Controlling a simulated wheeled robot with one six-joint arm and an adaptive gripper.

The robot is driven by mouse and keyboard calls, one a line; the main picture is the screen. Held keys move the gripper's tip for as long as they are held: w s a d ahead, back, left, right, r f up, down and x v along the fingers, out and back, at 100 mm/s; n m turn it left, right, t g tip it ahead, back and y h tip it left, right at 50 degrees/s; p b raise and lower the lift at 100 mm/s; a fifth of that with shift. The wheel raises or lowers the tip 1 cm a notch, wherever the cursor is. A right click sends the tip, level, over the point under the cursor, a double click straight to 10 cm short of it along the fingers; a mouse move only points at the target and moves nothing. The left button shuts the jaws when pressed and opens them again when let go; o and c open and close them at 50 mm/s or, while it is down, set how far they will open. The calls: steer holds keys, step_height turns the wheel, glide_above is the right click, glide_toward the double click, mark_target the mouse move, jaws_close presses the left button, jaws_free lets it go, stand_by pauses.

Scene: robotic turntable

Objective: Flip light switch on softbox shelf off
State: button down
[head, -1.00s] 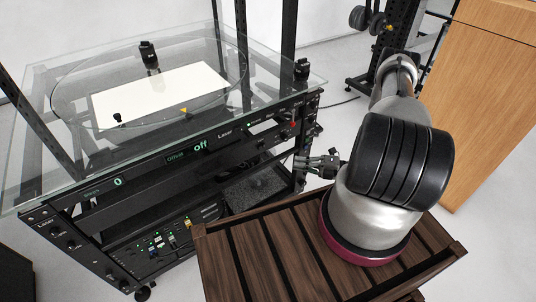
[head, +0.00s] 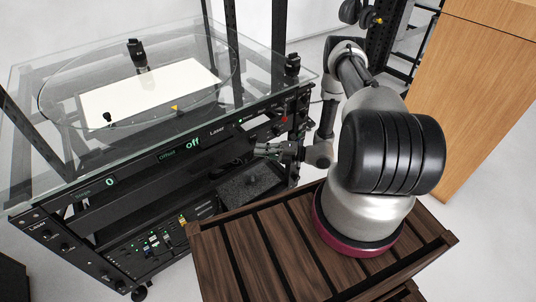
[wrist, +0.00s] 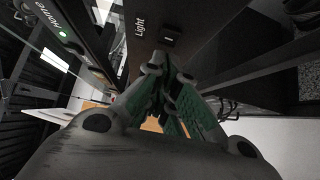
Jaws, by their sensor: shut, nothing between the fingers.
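In the wrist view, a dark panel carries the label "Light" with a small black switch (wrist: 168,41) beside it. Whether the switch is on or off cannot be told. My gripper (wrist: 163,72) is shut and empty, its green-padded fingers close together just below the switch in that picture. Contact with the switch cannot be made out. In the head view, my gripper (head: 258,149) is at the front of the black rack (head: 150,180), below the "Laser" label. The switch cannot be made out there.
A glass top with a round turntable (head: 47,100) and a white sheet (head: 150,90) covers the rack. Displays read "0" and "off" (head: 193,143). A red-tipped control (head: 284,119) sits near the right corner. A wooden cabinet (head: 480,90) stands at right.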

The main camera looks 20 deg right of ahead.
steer(key=shift+w+a, duration=0.15)
steer(key=shift+w, duration=0.1)
steer(key=shift+w+a, duration=0.1)
steer(key=shift+w, duration=0.05)
stand_by(0.4)
steer(key=s+d, duration=0.6)
steer(key=s, duration=0.5)
steer(key=shift+s+d, duration=0.15)
steer(key=shift+s, duration=0.15)
